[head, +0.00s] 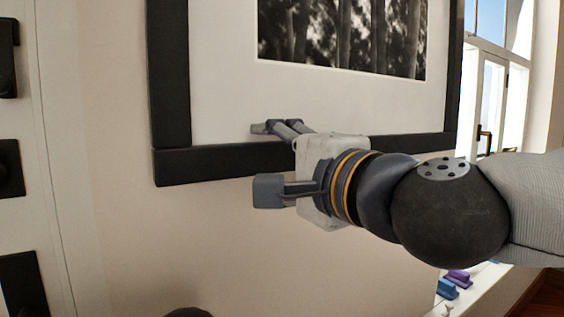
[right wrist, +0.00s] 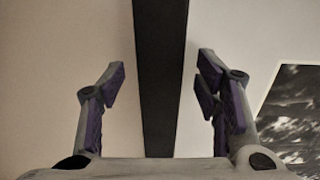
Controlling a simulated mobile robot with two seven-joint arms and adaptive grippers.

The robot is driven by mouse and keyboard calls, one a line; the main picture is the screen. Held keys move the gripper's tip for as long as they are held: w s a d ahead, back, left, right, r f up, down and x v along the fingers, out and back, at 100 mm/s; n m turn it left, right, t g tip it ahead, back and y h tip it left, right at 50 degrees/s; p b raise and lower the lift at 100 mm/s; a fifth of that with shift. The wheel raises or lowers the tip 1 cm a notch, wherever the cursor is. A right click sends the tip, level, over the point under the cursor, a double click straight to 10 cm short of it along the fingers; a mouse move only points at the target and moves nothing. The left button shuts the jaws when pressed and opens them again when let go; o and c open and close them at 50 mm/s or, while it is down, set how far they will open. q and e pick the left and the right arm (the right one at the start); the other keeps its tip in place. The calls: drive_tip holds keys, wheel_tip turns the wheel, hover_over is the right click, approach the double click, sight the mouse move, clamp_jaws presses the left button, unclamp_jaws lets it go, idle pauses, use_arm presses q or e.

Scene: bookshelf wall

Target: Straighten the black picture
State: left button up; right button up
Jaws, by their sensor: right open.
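The black picture (head: 170,75) hangs on the wall, with a thick black frame, a white mat and a dark photo of tree trunks. Its lower edge slopes up to the right in the head view. My right gripper (head: 262,160) comes in from the right at the lower part of the frame, one finger above the bottom bar and one below. In the right wrist view the black frame bar (right wrist: 162,75) runs between the two open fingers (right wrist: 160,88), apart from both. My left gripper does not show.
Black-handled white fittings or drawers (head: 8,168) stand at the left edge. A window (head: 490,85) is at the right. Small blue and purple objects (head: 452,283) lie on a white ledge at lower right. The wall below the picture is bare.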

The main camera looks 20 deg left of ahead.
drive_tip(key=v, duration=1.1)
drive_tip(key=shift+s+d, duration=0.2)
drive_tip(key=shift+d, duration=0.1)
